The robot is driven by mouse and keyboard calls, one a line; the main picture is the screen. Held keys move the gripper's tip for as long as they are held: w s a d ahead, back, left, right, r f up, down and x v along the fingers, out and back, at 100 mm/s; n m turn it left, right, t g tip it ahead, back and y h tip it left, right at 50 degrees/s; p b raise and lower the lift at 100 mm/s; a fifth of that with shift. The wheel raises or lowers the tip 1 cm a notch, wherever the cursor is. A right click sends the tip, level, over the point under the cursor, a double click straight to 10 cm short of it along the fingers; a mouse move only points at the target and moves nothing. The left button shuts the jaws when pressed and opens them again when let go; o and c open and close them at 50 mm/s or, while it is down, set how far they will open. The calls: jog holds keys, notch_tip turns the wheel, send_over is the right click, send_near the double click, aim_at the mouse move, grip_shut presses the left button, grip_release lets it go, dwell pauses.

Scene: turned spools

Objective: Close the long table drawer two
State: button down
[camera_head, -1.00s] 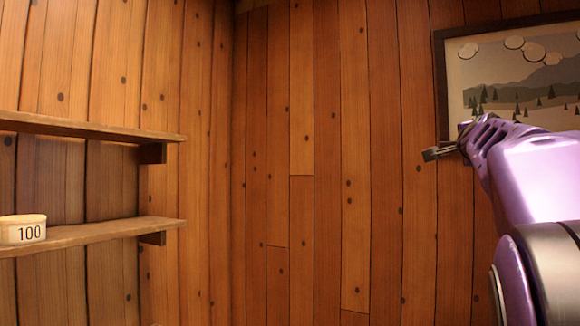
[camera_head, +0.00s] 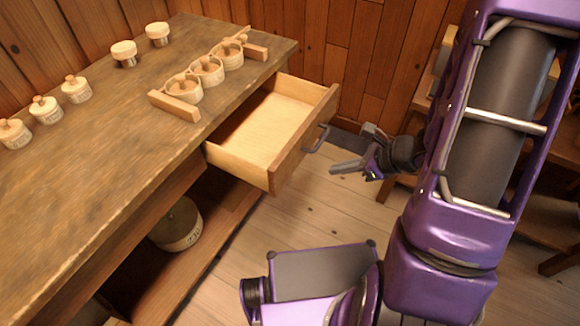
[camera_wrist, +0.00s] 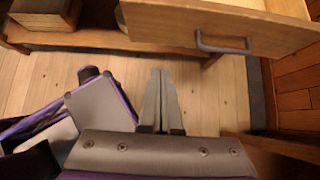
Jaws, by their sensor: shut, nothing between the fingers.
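The open, empty wooden drawer (camera_head: 262,128) sticks out from the long table (camera_head: 110,135) on its right side. Its front carries a grey bar handle (camera_head: 317,138), which also shows in the wrist view (camera_wrist: 223,46). My gripper (camera_head: 334,169) is shut and empty, in front of the drawer front and a little to the right of and below the handle in the head view. In the wrist view, my gripper (camera_wrist: 160,74) points toward the drawer front (camera_wrist: 190,30) from below it in the picture, with a gap between them.
Several small lidded containers (camera_head: 76,90) and a wooden rack of round pots (camera_head: 177,106) stand on the tabletop. A large round container (camera_head: 178,226) sits on the lower shelf (camera_head: 160,275). Plank floor (camera_head: 310,205) is clear before the drawer. More wooden furniture (camera_head: 540,205) stands behind my arm.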

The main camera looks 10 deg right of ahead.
jog(key=b, duration=0.2)
send_near(289, 170)
notch_tip(289, 170, down, 4)
jog(key=shift+w+a+f, duration=0.1)
jog(key=shift+w+a, duration=0.3)
jog(key=shift+a, duration=0.2)
jog(key=shift+w+a, duration=0.4)
jog(key=shift+a, duration=0.25)
jog(key=shift+w+a, duration=0.3)
jog(key=shift+a, duration=0.15)
jog(key=shift+w, duration=0.1)
